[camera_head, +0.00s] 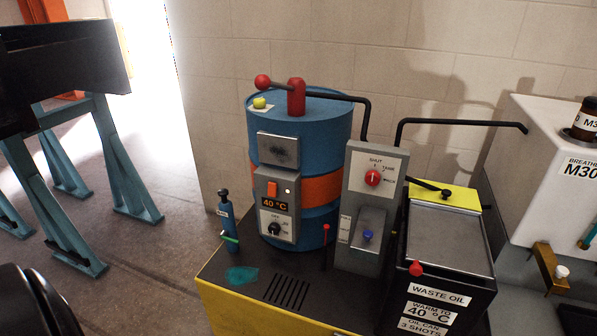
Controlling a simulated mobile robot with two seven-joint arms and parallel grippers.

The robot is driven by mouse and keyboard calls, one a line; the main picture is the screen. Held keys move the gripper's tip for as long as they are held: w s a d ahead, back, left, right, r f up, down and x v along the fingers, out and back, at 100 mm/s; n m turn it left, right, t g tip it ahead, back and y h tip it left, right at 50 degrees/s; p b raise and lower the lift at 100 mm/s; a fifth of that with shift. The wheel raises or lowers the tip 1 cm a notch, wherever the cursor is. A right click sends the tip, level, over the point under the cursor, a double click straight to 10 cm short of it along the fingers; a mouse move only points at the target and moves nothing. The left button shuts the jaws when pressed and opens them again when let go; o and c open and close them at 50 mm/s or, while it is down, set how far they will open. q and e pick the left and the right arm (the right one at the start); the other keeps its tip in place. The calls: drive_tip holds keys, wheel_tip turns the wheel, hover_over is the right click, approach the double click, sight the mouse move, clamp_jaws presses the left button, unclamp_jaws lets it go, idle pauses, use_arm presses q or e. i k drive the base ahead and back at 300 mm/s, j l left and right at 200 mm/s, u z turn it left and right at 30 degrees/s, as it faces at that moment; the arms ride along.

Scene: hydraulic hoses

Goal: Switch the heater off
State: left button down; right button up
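The heater looks to be the orange band (322,190) around a blue drum (330,130). A grey control box (276,178) is fixed to the drum's front. It carries an orange switch (272,189), a small pale lamp (289,191), and an orange-lit display reading 40 °C (276,205). Below is a black knob (275,229) on a white plate with an OFF mark; its exact setting is too small to tell. Neither of my grippers shows in the head view.
A grey panel with a red SHUT knob (373,178) stands right of the drum. A waste oil box (440,290) and white M30 tank (540,170) are farther right. A small blue bottle (225,215) stands left. Bent black pipes stick out above.

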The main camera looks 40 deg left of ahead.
sight(271, 187)
drive_tip(key=u, duration=1.35)
